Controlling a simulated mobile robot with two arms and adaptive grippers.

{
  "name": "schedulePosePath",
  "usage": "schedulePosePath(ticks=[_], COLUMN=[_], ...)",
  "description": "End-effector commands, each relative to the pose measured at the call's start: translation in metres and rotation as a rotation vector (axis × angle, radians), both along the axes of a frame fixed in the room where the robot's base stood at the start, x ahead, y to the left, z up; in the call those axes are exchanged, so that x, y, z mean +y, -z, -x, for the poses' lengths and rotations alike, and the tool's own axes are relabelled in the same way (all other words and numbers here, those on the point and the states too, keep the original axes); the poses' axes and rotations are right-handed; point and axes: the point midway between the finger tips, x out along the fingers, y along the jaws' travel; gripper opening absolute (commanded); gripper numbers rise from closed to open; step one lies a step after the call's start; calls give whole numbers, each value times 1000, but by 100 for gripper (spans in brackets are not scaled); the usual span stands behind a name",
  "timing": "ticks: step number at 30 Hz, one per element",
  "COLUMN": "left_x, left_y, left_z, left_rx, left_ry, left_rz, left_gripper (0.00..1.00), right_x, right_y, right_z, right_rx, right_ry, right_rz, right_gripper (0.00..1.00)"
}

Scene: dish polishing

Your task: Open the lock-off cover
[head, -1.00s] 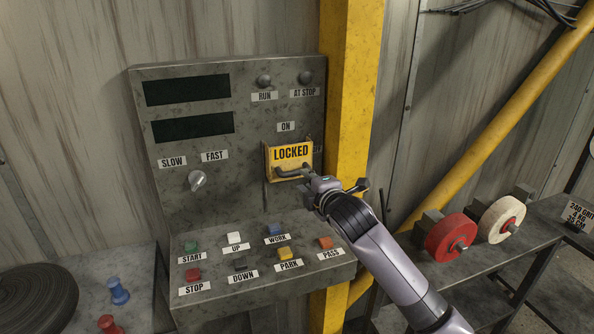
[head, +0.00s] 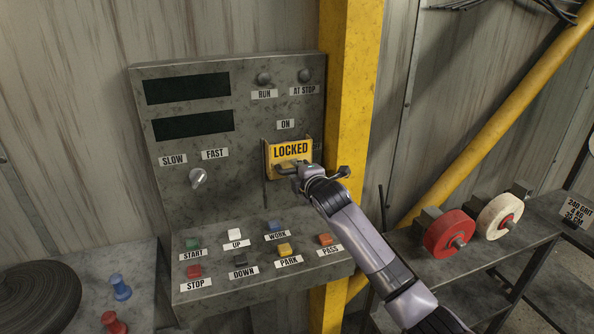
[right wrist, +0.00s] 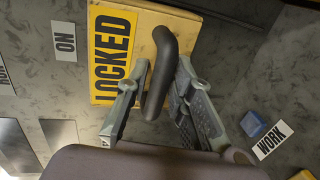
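The yellow lock-off cover (head: 276,151), marked LOCKED, lies shut against the upright face of the grey control panel, below the ON label. It shows large in the right wrist view (right wrist: 103,75), with its dark curved handle (right wrist: 163,50) standing out from it. My right gripper (head: 294,170) is at the handle, in front of the cover's lower part. In the right wrist view its two fingers (right wrist: 160,78) are apart, one on each side of the handle. Firm contact is not clear. What lies behind the cover is hidden. My left gripper is not in view.
Below the cover, the panel's sloping shelf bears several coloured buttons, including WORK (head: 274,226) and PASS (head: 325,239). A yellow post (head: 350,90) stands close to the cover's right. A shelf with red (head: 440,236) and white wheels is at the right.

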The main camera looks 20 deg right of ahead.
Motion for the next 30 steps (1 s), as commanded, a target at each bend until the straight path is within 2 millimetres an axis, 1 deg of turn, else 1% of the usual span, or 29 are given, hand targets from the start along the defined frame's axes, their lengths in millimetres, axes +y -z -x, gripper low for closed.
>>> schedulePosePath(ticks=[1, 6, 9, 26, 28, 30], left_x=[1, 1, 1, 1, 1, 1], left_y=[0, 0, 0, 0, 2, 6], left_z=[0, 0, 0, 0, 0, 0], left_rx=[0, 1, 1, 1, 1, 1], left_ry=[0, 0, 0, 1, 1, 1], left_rz=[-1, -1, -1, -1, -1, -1], left_gripper=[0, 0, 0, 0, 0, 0], right_x=[0, 0, 0, -1, -1, -1], right_y=[0, 0, 0, 0, 5, 16], right_z=[0, 0, 0, 0, 0, 0], right_rx=[0, 1, 1, 1, 2, 3], right_ry=[0, 0, 0, 1, 1, 2], right_rz=[0, 0, 0, 0, 0, 2], right_gripper=[16, 5, 0, 0, 0, 0])
